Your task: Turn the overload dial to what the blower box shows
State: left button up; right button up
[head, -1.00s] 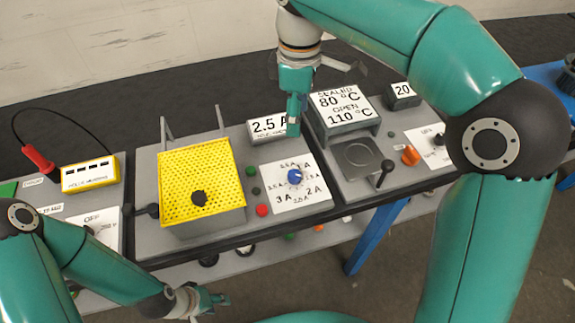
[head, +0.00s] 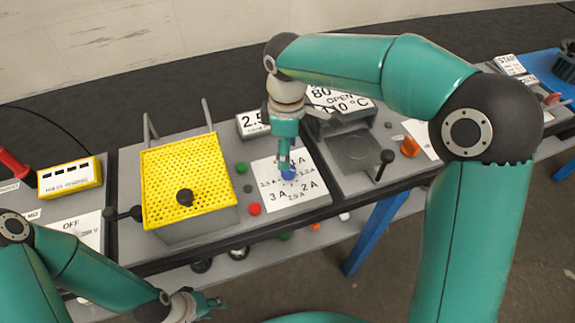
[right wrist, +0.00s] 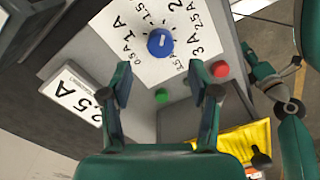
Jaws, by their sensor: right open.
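The blue overload dial (head: 289,174) sits on a white card (head: 272,198) printed with amp values, among them 1 A, 2 A and 3 A. The dial also shows in the right wrist view (right wrist: 160,42); its pointer setting is too small to read surely. A grey box with a white sign (head: 252,121) stands behind; the sign reads 2.5 A in the right wrist view (right wrist: 75,97). My right gripper (head: 285,163) points down over the dial. Its open fingers (right wrist: 165,88) hold nothing. My left gripper (head: 208,303) is low at the front, its jaws unclear.
A yellow perforated guard (head: 187,180) stands left of the card, with green and red buttons (head: 254,209) between. A temperature sign (head: 340,100) stands behind, partly covered by my arm.

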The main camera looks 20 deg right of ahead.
notch_tip(320, 180, down, 6)
dwell(0.5)
jog(key=c, duration=1.2)
jog(key=shift+o, duration=0.2)
jog(key=shift+m, duration=0.4)
jog(key=m+b, duration=0.1)
jog(key=m, duration=0.2)
jog(key=shift+d, duration=0.1)
jog(key=shift+w+m+b, duration=0.1)
jog(key=shift+m+b, duration=0.35)
jog(key=shift+m, duration=2.05)
jog(key=shift+r, duration=0.1)
